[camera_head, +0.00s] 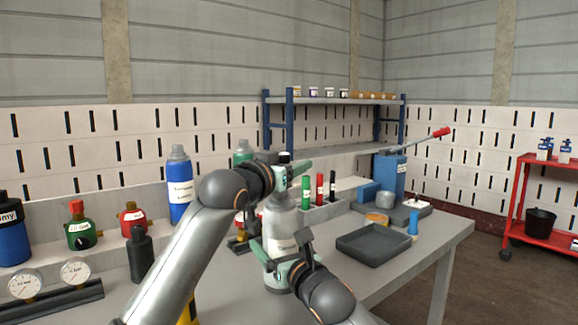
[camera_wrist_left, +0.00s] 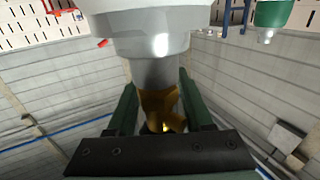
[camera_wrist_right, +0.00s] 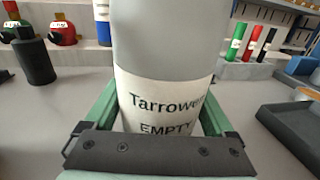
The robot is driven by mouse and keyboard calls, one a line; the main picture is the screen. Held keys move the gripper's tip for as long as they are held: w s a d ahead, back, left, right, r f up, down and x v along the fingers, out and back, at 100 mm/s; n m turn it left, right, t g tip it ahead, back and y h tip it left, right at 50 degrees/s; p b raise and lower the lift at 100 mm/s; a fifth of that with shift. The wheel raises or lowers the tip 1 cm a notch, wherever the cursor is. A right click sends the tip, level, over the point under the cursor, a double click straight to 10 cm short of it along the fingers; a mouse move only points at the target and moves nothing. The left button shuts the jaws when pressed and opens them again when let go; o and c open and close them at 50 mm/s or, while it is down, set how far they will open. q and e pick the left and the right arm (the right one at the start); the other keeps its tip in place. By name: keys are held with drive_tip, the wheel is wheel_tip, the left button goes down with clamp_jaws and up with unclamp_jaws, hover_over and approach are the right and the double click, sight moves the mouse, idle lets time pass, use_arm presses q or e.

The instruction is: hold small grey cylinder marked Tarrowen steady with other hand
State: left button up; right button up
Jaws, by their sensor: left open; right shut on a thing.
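The small grey cylinder marked Tarrowen (camera_head: 281,222) is upright over the front part of the table in the head view. Its label, reading "Tarrowen EMPTY", faces the right wrist view (camera_wrist_right: 165,95). My right gripper (camera_head: 280,268) is shut on its lower body. My left gripper (camera_head: 290,172) is open at its top. In the left wrist view, the brass valve (camera_wrist_left: 160,105) and grey neck are between the open fingers, with a gap visible on both sides. The left arm hides part of the cylinder's surroundings in the head view.
A dark tray (camera_head: 373,244) lies on the table to the right, with a blue pump (camera_head: 390,177) and its red-handled lever behind. A blue cylinder (camera_head: 179,190), black bottle (camera_head: 140,254) and gauges (camera_head: 76,271) stand left. Green, red and black tubes (camera_head: 320,188) stand behind.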

idle(0.3)
use_arm(q)
drive_tip(key=shift+s+d+m+g+h, duration=0.3)
drive_tip(key=shift+m+g+h, duration=0.7)
drive_tip(key=shift+g+h, duration=0.1)
drive_tip(key=shift+s+d+m+g+h, duration=0.25)
drive_tip(key=shift+d+m+g+h, duration=0.05)
drive_tip(key=shift+m+g+h, duration=0.75)
drive_tip(key=shift+s+d+m+g+h, duration=0.3)
drive_tip(key=shift+m+g+h, duration=0.65)
drive_tip(key=shift+g+h, duration=0.2)
clamp_jaws()
drive_tip(key=shift+a, duration=0.1)
drive_tip(key=shift+o, duration=0.8)
unclamp_jaws()
